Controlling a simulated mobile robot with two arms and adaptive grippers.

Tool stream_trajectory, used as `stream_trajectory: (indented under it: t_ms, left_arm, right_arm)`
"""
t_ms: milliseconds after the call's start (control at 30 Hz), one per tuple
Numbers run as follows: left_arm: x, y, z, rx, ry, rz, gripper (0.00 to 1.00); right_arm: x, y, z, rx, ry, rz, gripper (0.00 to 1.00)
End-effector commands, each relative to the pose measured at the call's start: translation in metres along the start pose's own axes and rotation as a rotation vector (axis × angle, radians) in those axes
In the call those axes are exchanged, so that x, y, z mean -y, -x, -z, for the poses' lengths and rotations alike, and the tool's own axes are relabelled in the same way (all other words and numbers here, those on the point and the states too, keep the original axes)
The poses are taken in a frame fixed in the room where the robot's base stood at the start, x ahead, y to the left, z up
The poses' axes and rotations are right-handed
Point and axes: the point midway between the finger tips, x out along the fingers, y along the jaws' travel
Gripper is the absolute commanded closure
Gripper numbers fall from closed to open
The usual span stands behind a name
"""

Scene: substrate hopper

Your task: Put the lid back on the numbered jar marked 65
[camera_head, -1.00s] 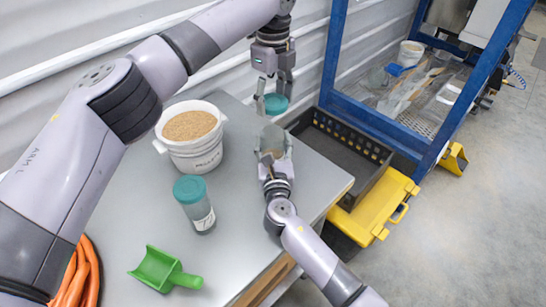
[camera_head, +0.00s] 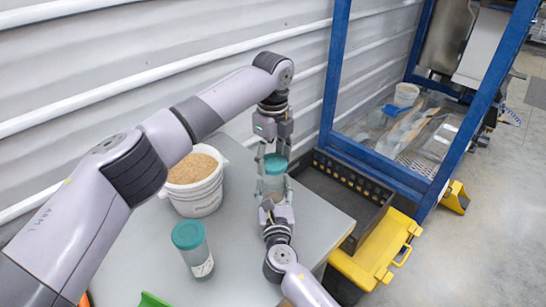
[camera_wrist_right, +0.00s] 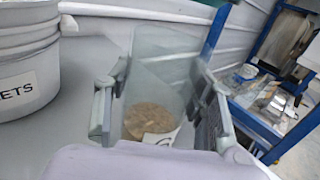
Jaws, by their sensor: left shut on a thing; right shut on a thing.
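My left gripper (camera_head: 274,152) is shut on the teal lid (camera_head: 275,164) and points straight down. The clear jar (camera_head: 273,186) is directly under the lid; whether lid and rim touch, I cannot tell. My right gripper (camera_head: 275,202) is shut around the jar from the front. In the right wrist view the jar (camera_wrist_right: 155,95) stands between the fingers of my right gripper (camera_wrist_right: 160,110). It has brown grainy stuff at the bottom and a white label, only partly seen, its number not readable. The lid does not show clearly there.
A white bucket of tan pellets (camera_head: 199,193) stands left of the jar. Another jar with a teal lid (camera_head: 193,250) stands in front on the grey table (camera_head: 232,240). A black crate (camera_head: 335,205), a yellow case (camera_head: 375,250) and a blue frame (camera_head: 375,160) are to the right.

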Motion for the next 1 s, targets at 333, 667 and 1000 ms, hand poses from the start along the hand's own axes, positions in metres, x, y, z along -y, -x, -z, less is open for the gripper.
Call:
stream_trajectory:
  t_ms: [333, 667, 1000]
  left_arm:
    - [0.0, -0.002, 0.0, 0.0, 0.0, 0.001, 0.58]
    - [0.0, -0.007, 0.0, -0.002, -0.001, 0.0, 0.58]
    - [0.0, -0.02, 0.0, 0.0, -0.001, 0.001, 0.58]
  right_arm:
    - [0.0, 0.0, 0.001, -0.001, 0.0, 0.0, 1.0]
    - [0.0, 0.0, 0.001, -0.001, 0.0, 0.0, 1.0]
    - [0.0, 0.0, 0.001, -0.001, -0.001, 0.0, 1.0]
